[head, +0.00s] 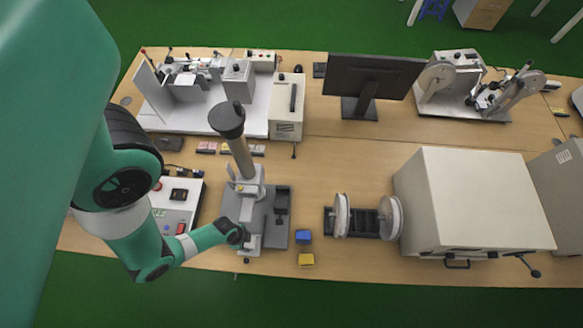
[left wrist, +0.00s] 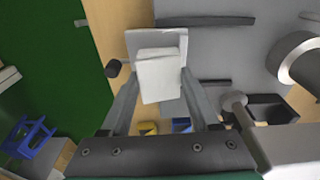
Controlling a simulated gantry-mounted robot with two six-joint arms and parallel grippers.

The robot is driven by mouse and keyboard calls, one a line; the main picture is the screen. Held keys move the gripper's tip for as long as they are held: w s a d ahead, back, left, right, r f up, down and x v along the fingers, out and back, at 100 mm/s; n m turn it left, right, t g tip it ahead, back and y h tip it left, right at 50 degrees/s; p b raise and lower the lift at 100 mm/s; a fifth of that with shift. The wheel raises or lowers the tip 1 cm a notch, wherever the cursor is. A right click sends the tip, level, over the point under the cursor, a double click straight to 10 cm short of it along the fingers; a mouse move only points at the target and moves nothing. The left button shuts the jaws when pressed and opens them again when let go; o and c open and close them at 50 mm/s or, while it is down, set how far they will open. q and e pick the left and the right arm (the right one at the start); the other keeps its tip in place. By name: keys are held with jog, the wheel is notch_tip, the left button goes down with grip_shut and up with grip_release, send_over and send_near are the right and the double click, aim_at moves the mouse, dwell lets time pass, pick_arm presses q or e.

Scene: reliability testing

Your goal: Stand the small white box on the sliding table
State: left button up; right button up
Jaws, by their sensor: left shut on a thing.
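The small white box (left wrist: 160,80) is between the fingertips of my left gripper (left wrist: 160,90) in the left wrist view, and the gripper is shut on it. A pale flat plate (left wrist: 172,40), possibly the sliding table, shows right behind the box; I cannot tell whether they touch. In the head view my left gripper (head: 246,235) is at the front left part of the grey test stand (head: 275,228), and the box is hard to make out there. My right gripper is in neither view.
The stand's tall column with a black top (head: 228,120) rises behind the gripper. A blue block (head: 303,237) and a yellow block (head: 306,259) lie to the right. A control box (head: 178,205) stands to the left. The table's front edge is close.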

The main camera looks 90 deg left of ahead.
pick_arm(q)
jog(key=shift+f+b, duration=0.35)
jog(key=shift+f, duration=0.15)
jog(key=o, duration=1.1)
jog(key=shift+r+p, duration=0.35)
jog(key=r+p, duration=0.1)
jog(key=r, duration=0.2)
jog(key=r+p, duration=0.2)
jog(key=r, duration=0.1)
jog(key=s+r+p, duration=0.1)
jog(key=r, duration=0.2)
jog(key=shift+a+r, duration=0.1)
jog(key=shift+r, duration=0.15)
jog(key=r+p, duration=0.3)
jog(key=p, duration=0.1)
jog(key=shift+s, duration=0.2)
